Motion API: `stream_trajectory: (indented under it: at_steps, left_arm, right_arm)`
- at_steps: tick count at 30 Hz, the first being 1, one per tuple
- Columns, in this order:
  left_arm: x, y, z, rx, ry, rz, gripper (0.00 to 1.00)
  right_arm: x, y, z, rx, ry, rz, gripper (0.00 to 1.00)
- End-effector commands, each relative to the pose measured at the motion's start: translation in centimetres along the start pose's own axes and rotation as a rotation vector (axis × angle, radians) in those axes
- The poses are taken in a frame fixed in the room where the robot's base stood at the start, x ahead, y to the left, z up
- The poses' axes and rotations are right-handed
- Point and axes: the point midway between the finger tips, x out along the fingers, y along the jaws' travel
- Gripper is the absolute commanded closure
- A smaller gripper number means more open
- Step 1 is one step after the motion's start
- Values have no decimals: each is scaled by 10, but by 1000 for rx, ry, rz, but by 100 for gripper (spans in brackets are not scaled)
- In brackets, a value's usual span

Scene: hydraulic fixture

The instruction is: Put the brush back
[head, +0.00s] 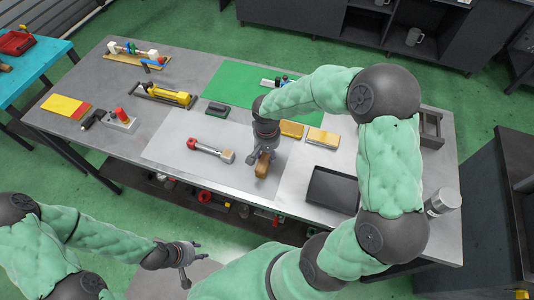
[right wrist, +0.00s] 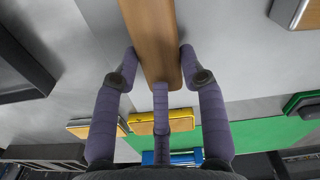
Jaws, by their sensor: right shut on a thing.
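The brush (head: 263,165), seen as a brown wooden piece, is in my right gripper (head: 265,152) above the light grey part of the workbench. In the right wrist view the brush's wooden body (right wrist: 152,40) runs up out of the picture between the purple-grey fingers of my right gripper (right wrist: 160,75). Its bristles do not show. My left gripper (head: 186,258) is empty, with its fingers spread, in front of the bench's near edge.
A black tray (head: 333,190) lies right of the brush. Two yellow-topped blocks (head: 322,137) lie behind it, near a green mat (head: 232,82). A red-ended tool (head: 208,149) lies left. A metal cylinder (head: 441,202) stands at the right corner.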

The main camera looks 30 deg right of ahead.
Motion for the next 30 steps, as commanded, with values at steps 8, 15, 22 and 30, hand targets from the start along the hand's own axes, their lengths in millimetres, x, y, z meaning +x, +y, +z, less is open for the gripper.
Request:
stream_trajectory:
  at_steps: [8, 15, 22, 30]
  left_arm:
    - [1, 0, 0, 0, 0, 0, 60]
    - [2, -1, 0, 0, 0, 0, 60]
    - [2, -1, 0, 0, 0, 0, 60]
    - [-5, 2, 0, 0, 0, 0, 60]
  right_arm:
    - [1, 0, 0, 0, 1, -1, 95]
    - [2, 0, 0, 0, 1, 0, 25]
    - [2, 0, 0, 0, 1, 0, 25]
    - [-15, 0, -1, 0, 4, -1, 25]
